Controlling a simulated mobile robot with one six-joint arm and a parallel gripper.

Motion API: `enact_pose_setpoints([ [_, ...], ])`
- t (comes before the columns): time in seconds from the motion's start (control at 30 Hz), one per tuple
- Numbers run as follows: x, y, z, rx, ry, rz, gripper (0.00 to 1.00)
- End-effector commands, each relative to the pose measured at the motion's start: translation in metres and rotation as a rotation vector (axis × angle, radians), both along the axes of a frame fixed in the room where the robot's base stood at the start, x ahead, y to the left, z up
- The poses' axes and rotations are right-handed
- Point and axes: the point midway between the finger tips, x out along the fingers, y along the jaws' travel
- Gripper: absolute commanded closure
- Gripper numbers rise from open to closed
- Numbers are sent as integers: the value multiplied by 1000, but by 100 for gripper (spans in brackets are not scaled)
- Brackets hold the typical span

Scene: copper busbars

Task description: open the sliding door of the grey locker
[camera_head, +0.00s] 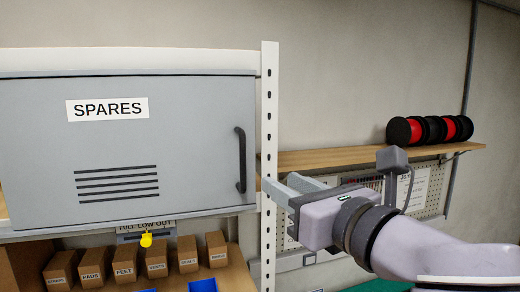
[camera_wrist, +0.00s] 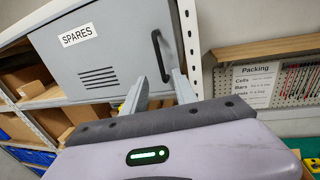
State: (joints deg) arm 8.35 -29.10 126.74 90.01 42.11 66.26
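The grey locker door (camera_head: 70,160) is a flat panel with a SPARES label (camera_head: 107,109) and several dark vent slots. It covers the locker front, with no opening visible. A dark vertical bar handle (camera_head: 240,160) is near its right edge. The wrist view also shows the door (camera_wrist: 110,45) and handle (camera_wrist: 157,55). My gripper (camera_head: 268,186) is right of the handle, by the white rack post. In the wrist view my gripper's fingers (camera_wrist: 160,77) are apart, with nothing between them. The handle appears just beyond the fingertips, in line with the gap; the remaining distance is unclear.
A white perforated post (camera_head: 268,90) stands right of the door. Below the locker are several labelled cardboard boxes (camera_head: 125,265) and a yellow tag (camera_head: 146,240). A wooden shelf (camera_head: 345,158) with red and black spools (camera_head: 430,130) is at the right.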

Motion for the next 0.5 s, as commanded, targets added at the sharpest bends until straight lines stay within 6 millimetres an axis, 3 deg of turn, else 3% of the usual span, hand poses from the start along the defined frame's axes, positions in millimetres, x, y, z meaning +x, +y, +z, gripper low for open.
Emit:
enact_pose_setpoints([
  [0.3, 84, 46, -4, -4, 5, 6, 66],
  [0.5, 122, 65, -2, -6, 3, 3, 66],
])
